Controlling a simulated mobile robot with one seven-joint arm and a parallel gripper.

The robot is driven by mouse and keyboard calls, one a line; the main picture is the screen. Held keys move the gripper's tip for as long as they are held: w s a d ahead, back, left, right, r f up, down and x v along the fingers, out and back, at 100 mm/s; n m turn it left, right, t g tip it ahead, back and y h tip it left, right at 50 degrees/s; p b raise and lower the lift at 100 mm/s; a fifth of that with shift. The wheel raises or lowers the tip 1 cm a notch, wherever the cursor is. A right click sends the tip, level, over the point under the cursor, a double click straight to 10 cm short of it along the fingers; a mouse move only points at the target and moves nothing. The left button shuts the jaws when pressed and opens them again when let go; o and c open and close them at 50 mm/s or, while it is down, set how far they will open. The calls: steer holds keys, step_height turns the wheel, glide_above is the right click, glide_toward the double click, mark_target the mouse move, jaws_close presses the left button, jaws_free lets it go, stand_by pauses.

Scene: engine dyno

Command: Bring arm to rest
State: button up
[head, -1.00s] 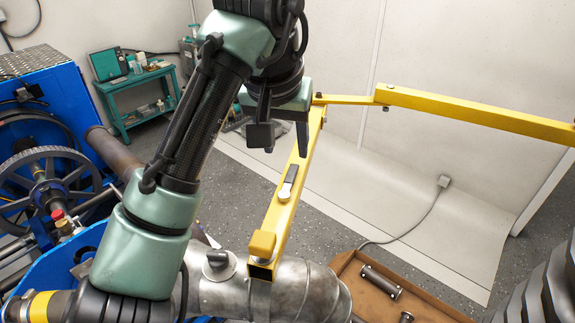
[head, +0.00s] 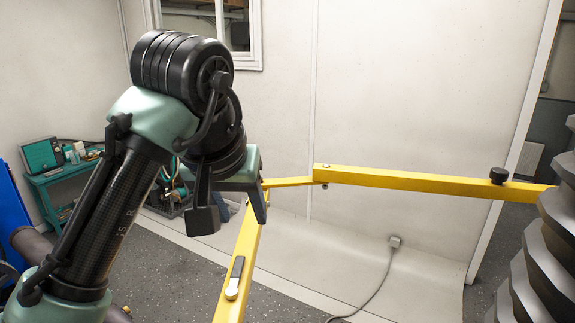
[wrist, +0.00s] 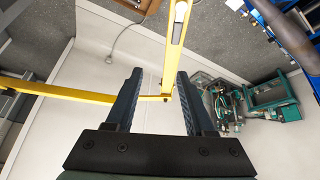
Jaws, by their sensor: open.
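My arm, green and black, rises at the left of the head view and bends over at the top. My gripper (head: 232,212) hangs from it in front of the yellow barrier arm, its fingers apart. In the wrist view my gripper (wrist: 158,90) shows two dark fingers spread wide with nothing between them but the white wall and a yellow bar behind. The fingers look apart from the bar, but I cannot tell the exact gap.
A jointed yellow bar (head: 420,183) crosses the scene, with one section running toward me. A green cart (head: 62,182) stands at the left by the wall. Grey finned metal (head: 545,265) is at the right edge. A cable (head: 378,285) runs along the floor from the wall.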

steer(key=w+d+r+m+t+h, duration=0.1)
steer(key=w+d+r+t, duration=0.15)
steer(key=d, duration=0.25)
steer(key=w+d+r+m+t+h, duration=0.1)
steer(key=d+r+t+h, duration=0.15)
steer(key=d, duration=0.25)
steer(key=s+d+r+m+t+h, duration=0.1)
steer(key=s+d+r+t+h, duration=0.1)
steer(key=d+r+t, duration=0.6)
steer(key=s+a+r+n+t+y, duration=0.1)
steer(key=s+a+r+t+y, duration=0.1)
steer(key=s+r, duration=0.4)
steer(key=s+a+r+n+t+y, duration=0.1)
steer(key=s+a+r+t+y, duration=0.2)
steer(key=s, duration=0.7)
step_height(320, 180, up, 3)
steer(key=a+t, duration=0.2)
steer(key=t, duration=0.1)
steer(key=shift+a+n+y, duration=0.2)
steer(key=shift+n+y, duration=0.15)
steer(key=shift+n, duration=0.05)
